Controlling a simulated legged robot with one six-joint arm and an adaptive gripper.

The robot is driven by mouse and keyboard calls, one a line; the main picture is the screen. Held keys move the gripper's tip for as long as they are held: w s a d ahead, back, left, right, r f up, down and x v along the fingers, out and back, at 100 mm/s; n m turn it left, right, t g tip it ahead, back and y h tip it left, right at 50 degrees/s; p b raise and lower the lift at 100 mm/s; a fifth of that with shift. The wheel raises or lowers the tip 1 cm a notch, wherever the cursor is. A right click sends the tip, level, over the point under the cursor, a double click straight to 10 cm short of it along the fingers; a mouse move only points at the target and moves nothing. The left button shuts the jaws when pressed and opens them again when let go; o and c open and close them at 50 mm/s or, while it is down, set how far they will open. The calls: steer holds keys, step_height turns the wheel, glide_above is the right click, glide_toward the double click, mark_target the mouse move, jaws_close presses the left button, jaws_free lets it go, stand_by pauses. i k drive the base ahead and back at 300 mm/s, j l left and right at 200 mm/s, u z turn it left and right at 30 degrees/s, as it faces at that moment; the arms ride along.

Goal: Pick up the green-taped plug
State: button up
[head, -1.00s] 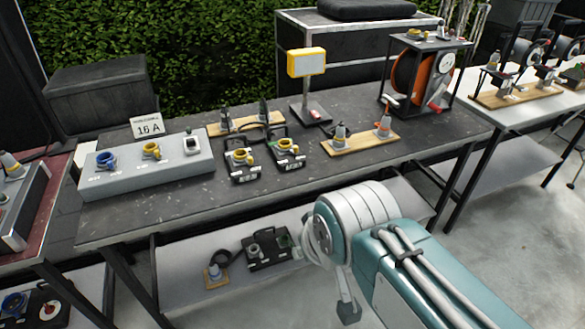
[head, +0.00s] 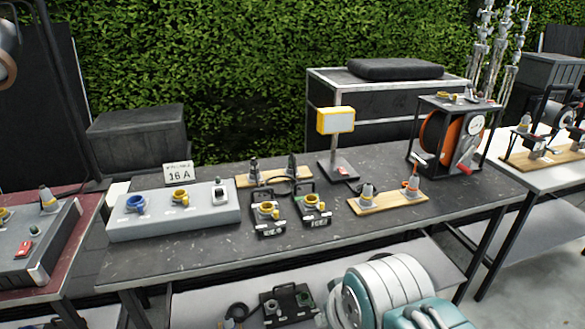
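I cannot make out green tape on any plug. A grey plug (head: 367,195) and a plug with orange (head: 412,188) stand upright on a wooden board (head: 390,204) at the table's right front. Two dark plugs, one at the left (head: 255,171) and one at the right (head: 292,167), stand on another board behind the black boxes. On the lower shelf, a black box (head: 283,309) shows a greenish round part, too small to identify. My arm's rounded joint fills the bottom right; my gripper is outside the picture.
The dark table (head: 190,258) carries a grey socket panel (head: 170,222) under a "16 A" sign, two black socket boxes, a yellow-framed lamp (head: 335,121) and an orange cable reel (head: 436,138). A red-topped table is at left, a white one at right. The front table strip is clear.

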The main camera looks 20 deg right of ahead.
mark_target(291, 165)
steer(key=i+j, duration=0.15)
steer(key=i, duration=0.45)
steer(key=i+j, duration=0.15)
steer(key=i, duration=0.45)
